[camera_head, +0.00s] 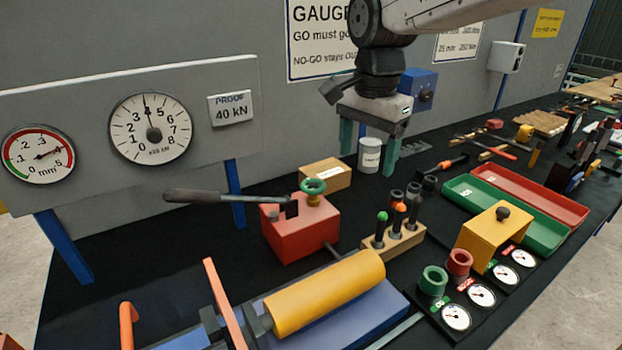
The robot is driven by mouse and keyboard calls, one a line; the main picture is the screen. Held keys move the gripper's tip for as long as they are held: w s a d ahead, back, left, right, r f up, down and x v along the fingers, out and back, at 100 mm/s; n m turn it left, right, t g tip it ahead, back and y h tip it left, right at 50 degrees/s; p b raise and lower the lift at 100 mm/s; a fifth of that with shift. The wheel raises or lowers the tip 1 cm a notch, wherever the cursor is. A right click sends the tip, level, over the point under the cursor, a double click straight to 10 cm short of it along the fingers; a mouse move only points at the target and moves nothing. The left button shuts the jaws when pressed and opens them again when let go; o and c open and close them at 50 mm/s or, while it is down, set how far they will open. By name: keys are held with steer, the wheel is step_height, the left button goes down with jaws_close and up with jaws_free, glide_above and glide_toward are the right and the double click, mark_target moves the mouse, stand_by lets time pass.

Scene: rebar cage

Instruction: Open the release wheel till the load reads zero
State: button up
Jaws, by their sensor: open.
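The release wheel (313,187) is a small green ring on a brass stem, on top of the red pump block (303,232). A dark pump lever (215,197) reaches left from the block. The load dial (151,128), marked in kN, stands on the grey panel at the left. Its needle points nearly straight up, around 4 on the scale. My gripper (368,160) hangs above and right of the wheel, apart from it, with its two teal fingers spread and nothing held. A yellow cylinder (327,293) lies in front of the pump.
A PROOF 40 kN plate (232,108) and a mm dial (38,155) flank the load dial. A white can (370,154) and cardboard box (325,175) stand behind the wheel. A wooden block (400,241) with upright tools stands at its right. Red and green trays (505,215) lie further right.

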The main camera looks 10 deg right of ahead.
mark_target(312, 184)
steer(key=w+a+f+m, duration=0.1)
steer(key=w+a, duration=0.1)
steer(key=w, duration=0.1)
steer(key=w+a+f+m, duration=0.1)
steer(key=w+a+m, duration=0.1)
steer(key=w+a, duration=0.1)
steer(key=w+a+f+m, duration=0.1)
steer(key=w+a+m, duration=0.1)
steer(key=w+a, duration=0.1)
steer(key=shift+f, duration=0.15)
steer(key=shift+w+a+f, duration=0.1)
steer(key=shift+f, duration=0.25)
step_height(312, 184, down, 7)
steer(key=shift+f, duration=0.1)
steer(key=c, duration=1)
